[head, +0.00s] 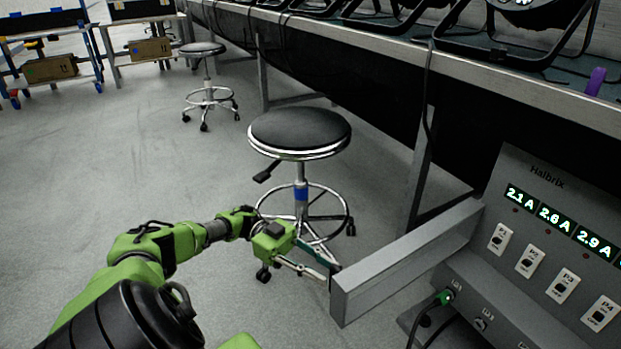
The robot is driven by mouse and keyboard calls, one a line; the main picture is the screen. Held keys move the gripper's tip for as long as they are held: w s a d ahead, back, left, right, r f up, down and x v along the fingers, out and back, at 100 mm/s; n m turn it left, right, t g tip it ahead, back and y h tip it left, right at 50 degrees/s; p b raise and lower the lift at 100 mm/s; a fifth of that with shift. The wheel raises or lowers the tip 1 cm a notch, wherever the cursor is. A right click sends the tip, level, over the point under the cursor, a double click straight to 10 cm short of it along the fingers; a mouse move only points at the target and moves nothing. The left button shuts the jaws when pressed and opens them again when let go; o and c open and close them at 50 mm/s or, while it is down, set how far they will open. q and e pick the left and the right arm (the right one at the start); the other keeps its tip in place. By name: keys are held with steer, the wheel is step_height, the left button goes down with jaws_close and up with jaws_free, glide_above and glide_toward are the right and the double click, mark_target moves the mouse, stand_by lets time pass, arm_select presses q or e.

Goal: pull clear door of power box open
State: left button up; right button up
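A grey-framed panel (405,262), which looks like the box's door, stands out from the box's left side toward the left, seen nearly edge-on. Its clear part cannot be made out. The switches are uncovered. My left gripper (330,271) is at the free end of this panel, its two thin fingers apart, tips close to the panel's edge. I cannot tell whether they touch it. My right gripper is out of view.
A cable with a green-lit plug (446,297) enters the box's lower ledge. A black stool (300,130) stands behind my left gripper, another stool (203,50) farther back. A long bench (500,75) with par cans (530,15) runs along the upper right. Floor at left is clear.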

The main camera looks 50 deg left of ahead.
arm_select(q)
steer(key=a, duration=0.2)
steer(key=s+a, duration=0.1)
steer(key=a, duration=0.1)
steer(key=shift+a, duration=0.3)
stand_by(0.5)
